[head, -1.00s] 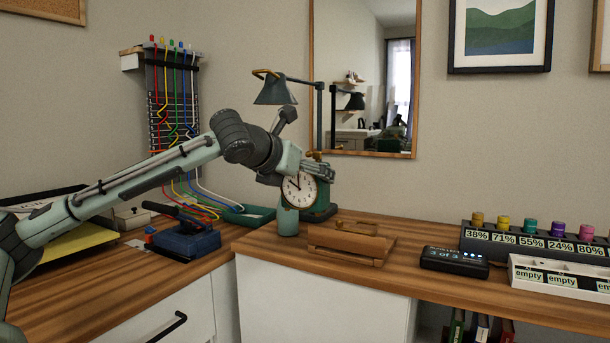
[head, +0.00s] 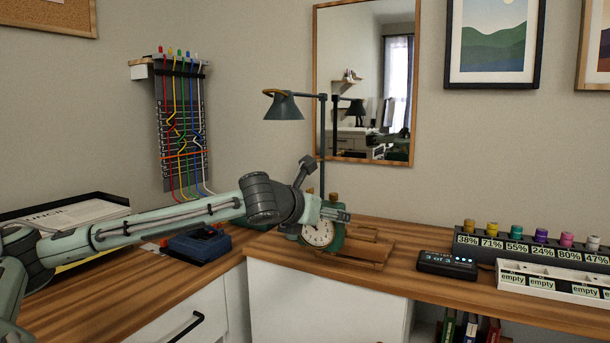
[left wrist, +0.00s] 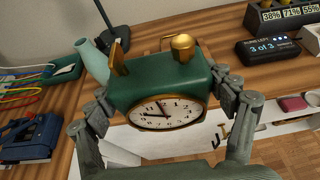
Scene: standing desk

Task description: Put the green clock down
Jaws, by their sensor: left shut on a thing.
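The green clock (head: 318,233), with a white round face and brass fittings, is in my left gripper (head: 335,213) in the head view. In the left wrist view the clock (left wrist: 160,85) sits between the two fingers of my left gripper (left wrist: 165,100), which press on its sides. Its face is toward the front edge of the desk (head: 450,284). The clock is low over the desk, close to its front edge; I cannot tell whether its base touches the wood. My right gripper is not in view.
A wooden stand (head: 368,250) is just right of the clock. A pale green vase (left wrist: 92,58) stands close behind it, and the lamp (head: 284,106) rises behind. A black display box (head: 447,264) is farther right, with bare desk between. A blue device (head: 200,244) is left.

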